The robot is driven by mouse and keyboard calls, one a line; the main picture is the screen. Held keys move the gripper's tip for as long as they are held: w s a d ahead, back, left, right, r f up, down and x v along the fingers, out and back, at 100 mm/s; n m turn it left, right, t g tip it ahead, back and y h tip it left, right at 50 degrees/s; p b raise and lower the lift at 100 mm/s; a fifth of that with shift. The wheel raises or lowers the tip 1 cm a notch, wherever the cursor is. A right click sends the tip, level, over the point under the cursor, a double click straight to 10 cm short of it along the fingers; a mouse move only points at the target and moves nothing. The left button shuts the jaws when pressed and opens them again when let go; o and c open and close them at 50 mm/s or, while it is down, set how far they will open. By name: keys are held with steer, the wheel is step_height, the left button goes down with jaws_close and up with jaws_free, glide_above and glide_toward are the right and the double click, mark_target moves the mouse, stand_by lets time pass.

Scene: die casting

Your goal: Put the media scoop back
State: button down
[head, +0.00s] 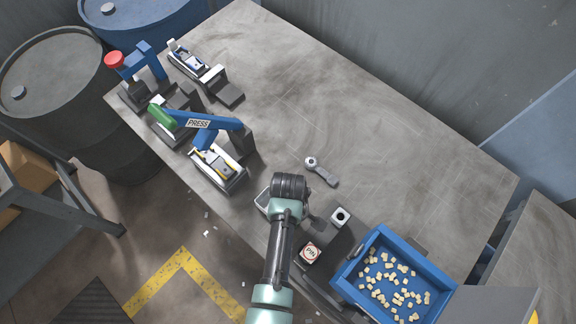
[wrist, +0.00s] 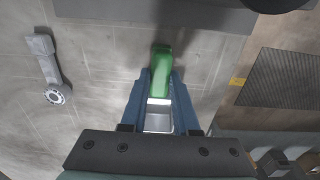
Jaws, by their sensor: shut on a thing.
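My gripper (wrist: 160,82) is shut on the green handle of the media scoop (wrist: 162,62) in the wrist view. A pale metal part (wrist: 158,121), which looks like the scoop's pan, shows between the blue fingers. In the head view my arm comes in from the bottom and its wrist covers the fingers and the green handle. A light-rimmed grey piece (head: 263,199) shows just left of my wrist, perhaps the pan. Whether the scoop touches the table cannot be told.
Presses (head: 215,124) stand left. The table's far middle is clear.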

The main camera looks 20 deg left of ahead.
steer(key=shift+f, duration=0.2)
steer(key=c, duration=0.7)
jaws_free()
steer(key=shift+o, duration=0.2)
